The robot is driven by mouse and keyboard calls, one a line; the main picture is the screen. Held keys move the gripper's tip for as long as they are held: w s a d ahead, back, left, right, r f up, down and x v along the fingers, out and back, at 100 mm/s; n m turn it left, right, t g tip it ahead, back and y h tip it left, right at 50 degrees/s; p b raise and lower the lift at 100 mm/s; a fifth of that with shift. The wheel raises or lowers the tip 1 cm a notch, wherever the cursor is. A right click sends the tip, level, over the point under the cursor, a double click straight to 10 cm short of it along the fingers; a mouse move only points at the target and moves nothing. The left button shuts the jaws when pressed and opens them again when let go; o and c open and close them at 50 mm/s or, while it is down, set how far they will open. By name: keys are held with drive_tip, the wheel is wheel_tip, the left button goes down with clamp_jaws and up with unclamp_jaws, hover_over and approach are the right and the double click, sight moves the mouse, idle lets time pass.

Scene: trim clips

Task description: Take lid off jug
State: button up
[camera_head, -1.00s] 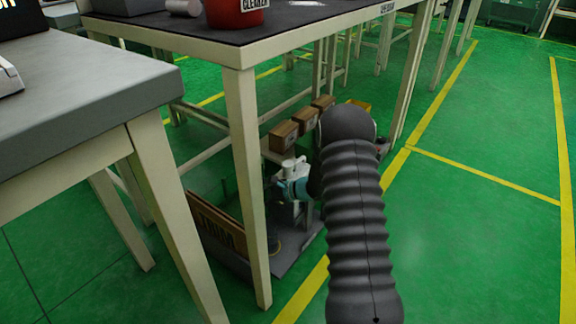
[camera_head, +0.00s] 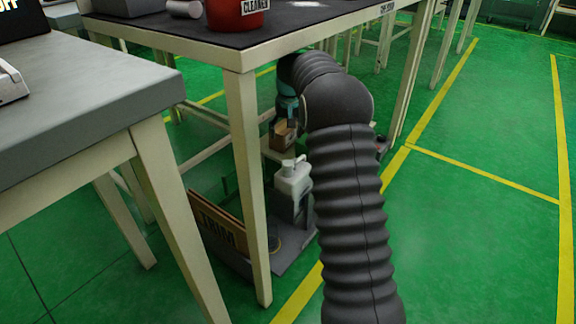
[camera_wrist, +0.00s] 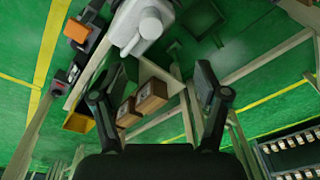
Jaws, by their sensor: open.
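The white jug (camera_head: 293,183) stands on a grey stand under the dark-topped table. Its pale lid (camera_head: 289,164) appears to be on top. In the wrist view the jug (camera_wrist: 125,22) is at the top, left of centre, with the round lid (camera_wrist: 150,27) facing me. My gripper (camera_wrist: 164,72) is open, with nothing between its fingers. The jug is beyond the fingertips, towards the left one, and looks apart from them. In the head view my arm comes down under the tabletop, and the fingers are hard to make out above and behind the jug.
The table (camera_head: 243,58) overhangs the jug, and its front leg (camera_head: 250,190) stands left of it. Cardboard boxes (camera_wrist: 150,97) sit behind, with a yellow bin (camera_wrist: 78,122) beside them. A TRIM panel (camera_head: 220,228) lies low at left. Green floor is free at right.

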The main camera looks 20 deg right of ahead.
drive_tip(key=b, duration=0.1)
hover_over(288, 163)
drive_tip(key=f, duration=0.8)
drive_tip(key=shift+s+f, duration=0.2)
drive_tip(key=shift+f, duration=0.05)
drive_tip(key=shift+w+f+b, duration=0.2)
drive_tip(key=shift+f+b, duration=0.45)
drive_tip(key=shift+f, duration=2)
drive_tip(key=c, duration=0.8)
